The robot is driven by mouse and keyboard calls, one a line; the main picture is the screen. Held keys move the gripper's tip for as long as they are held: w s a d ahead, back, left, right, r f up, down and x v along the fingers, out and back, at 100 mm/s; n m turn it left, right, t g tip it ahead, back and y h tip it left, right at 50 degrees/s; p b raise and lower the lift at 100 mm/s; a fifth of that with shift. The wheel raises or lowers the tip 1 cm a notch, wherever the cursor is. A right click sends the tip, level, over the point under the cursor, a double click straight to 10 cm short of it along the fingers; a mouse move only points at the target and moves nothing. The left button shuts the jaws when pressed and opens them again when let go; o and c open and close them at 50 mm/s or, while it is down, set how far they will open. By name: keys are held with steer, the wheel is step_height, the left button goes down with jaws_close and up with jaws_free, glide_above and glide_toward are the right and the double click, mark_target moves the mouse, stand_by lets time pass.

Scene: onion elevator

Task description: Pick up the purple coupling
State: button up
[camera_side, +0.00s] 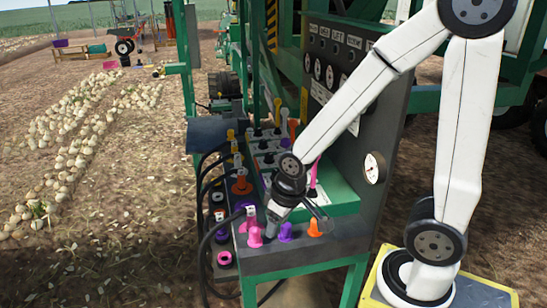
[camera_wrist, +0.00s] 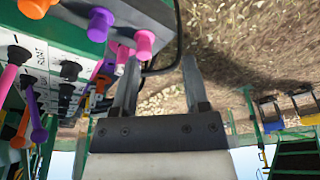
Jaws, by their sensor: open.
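The purple coupling (camera_side: 286,232) stands on the front ledge of the dark bench, between a pink coupling (camera_side: 254,236) and an orange one (camera_side: 314,228). In the wrist view the purple coupling (camera_wrist: 101,24) is at the upper left, outside my fingers, with the pink coupling (camera_wrist: 145,43) closer to my left fingertip. My gripper (camera_side: 295,217) hangs over the ledge near these couplings, its fingers apart. In the wrist view my gripper (camera_wrist: 160,72) has nothing between its fingertips but background ground and a dark hose. The purple coupling's lower part is partly hidden.
A grey panel (camera_side: 340,130) with gauges rises behind the bench. Black hoses (camera_side: 205,190) hang along its left side. More coloured couplings and levers, including an orange coupling (camera_side: 241,183), stand farther back. Open ground lies to the left.

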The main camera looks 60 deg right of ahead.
steer(key=w+d+f+m, duration=0.2)
steer(key=w, duration=0.7)
steer(key=m+h, duration=0.3)
steer(key=m, duration=0.3)
glide_above(220, 215)
steer(key=s+a, duration=0.2)
steer(key=shift+t, duration=0.3)
step_height(220, 215, down, 15)
steer(key=shift+r, duration=0.15)
steer(key=shift+w+d+f+m, duration=0.35)
steer(key=shift+f+m, duration=0.05)
steer(key=shift+f, duration=0.15)
steer(key=shift+f, duration=0.15)
steer(key=shift+x, duration=1.15)
steer(key=shift+w, duration=0.1)
steer(key=shift+x, duration=2.55)
